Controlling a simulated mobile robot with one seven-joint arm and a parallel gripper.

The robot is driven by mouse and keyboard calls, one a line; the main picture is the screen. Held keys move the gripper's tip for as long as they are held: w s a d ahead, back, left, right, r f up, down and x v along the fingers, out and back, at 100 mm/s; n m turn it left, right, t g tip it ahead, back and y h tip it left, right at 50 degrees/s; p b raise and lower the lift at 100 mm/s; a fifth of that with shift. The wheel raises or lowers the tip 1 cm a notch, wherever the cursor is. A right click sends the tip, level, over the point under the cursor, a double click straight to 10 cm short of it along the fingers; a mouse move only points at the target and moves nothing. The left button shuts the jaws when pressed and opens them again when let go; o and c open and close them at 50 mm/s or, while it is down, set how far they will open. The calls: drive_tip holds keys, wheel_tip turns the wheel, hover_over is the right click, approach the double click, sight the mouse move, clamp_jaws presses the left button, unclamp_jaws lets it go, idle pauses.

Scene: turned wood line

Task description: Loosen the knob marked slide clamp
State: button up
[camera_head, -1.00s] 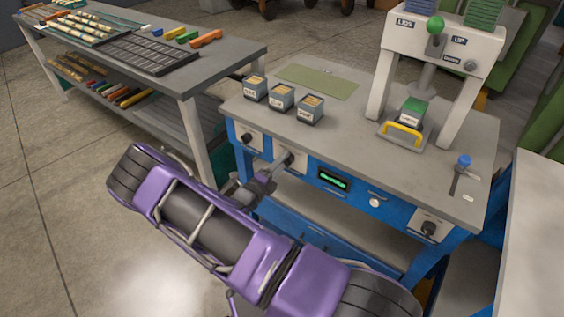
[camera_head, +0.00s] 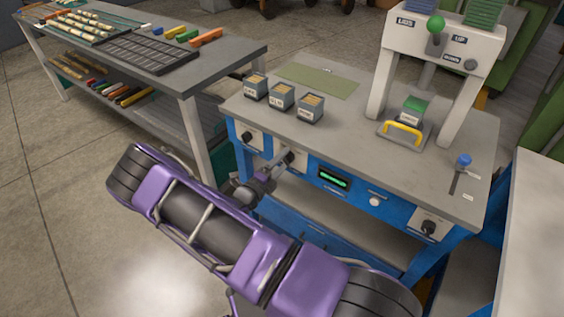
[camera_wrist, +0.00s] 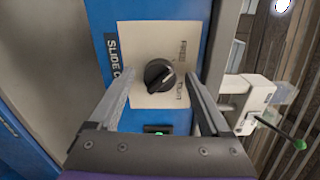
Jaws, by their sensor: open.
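The slide clamp knob (camera_wrist: 159,75) is a round black knob on a cream plate (camera_wrist: 150,40) on the blue bench front. The label beside it (camera_wrist: 117,58) reads "SLIDE C", with the rest hidden by my finger. The knob's light pointer mark is toward the upper right in the wrist view. My gripper (camera_wrist: 159,92) is open, with one finger on each side of the knob in that view and visible gaps to it. In the head view my gripper (camera_head: 277,168) is in front of the knob's plate (camera_head: 293,155), and the knob is mostly hidden there.
Another black knob (camera_head: 247,137) sits to the left and one (camera_head: 429,227) to the far right. A green-lit display (camera_head: 334,179) is right of my gripper. Small boxes (camera_head: 282,96) and a white press (camera_head: 385,75) stand on the bench top (camera_head: 350,130).

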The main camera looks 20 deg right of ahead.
drive_tip(key=shift+a, duration=0.1)
drive_tip(key=v, duration=1.7)
drive_tip(key=shift+s+a, duration=0.1)
